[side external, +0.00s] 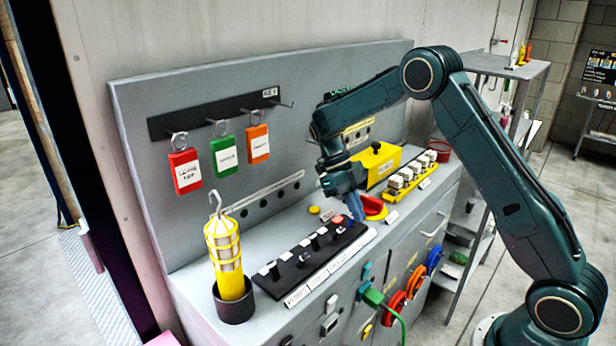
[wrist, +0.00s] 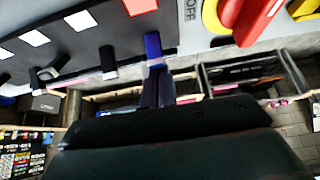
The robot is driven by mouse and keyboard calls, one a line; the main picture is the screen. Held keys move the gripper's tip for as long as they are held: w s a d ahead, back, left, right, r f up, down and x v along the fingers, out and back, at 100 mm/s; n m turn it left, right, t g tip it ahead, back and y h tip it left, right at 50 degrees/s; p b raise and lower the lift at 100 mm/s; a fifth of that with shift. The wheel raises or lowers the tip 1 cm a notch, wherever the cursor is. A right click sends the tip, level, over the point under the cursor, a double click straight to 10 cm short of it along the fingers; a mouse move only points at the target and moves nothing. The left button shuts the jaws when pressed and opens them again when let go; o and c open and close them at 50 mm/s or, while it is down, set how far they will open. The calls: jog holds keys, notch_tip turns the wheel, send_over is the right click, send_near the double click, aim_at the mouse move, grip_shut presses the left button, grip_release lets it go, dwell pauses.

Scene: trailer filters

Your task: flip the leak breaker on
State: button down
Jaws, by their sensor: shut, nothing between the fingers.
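A black breaker strip (side external: 312,252) lies along the front of the bench top, with a row of small black toggles and white label squares. One square at its right end is red (side external: 338,217), and the red label also shows in the wrist view (wrist: 139,6). I cannot read which toggle is the leak breaker. My gripper (side external: 356,208) points down at the strip's right end, its blue fingertips shut and empty. In the wrist view the blue fingertips (wrist: 153,45) sit just below the red label; any toggle there is hidden, and contact cannot be told. A neighbouring black toggle (wrist: 108,62) stands to their left.
A red and yellow rotary switch (side external: 373,207) sits close to the right of my gripper. A yellow caged lamp (side external: 226,258) stands in a black cup at the left. Red, green and orange tags (side external: 224,154) hang behind. A yellow box (side external: 376,165) stands farther back.

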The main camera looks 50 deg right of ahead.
jog(key=shift+w, duration=0.7)
dwell(0.3)
jog(key=shift+r, duration=0.3)
jog(key=shift+r, duration=0.5)
jog(key=shift+f, duration=0.2)
dwell(0.4)
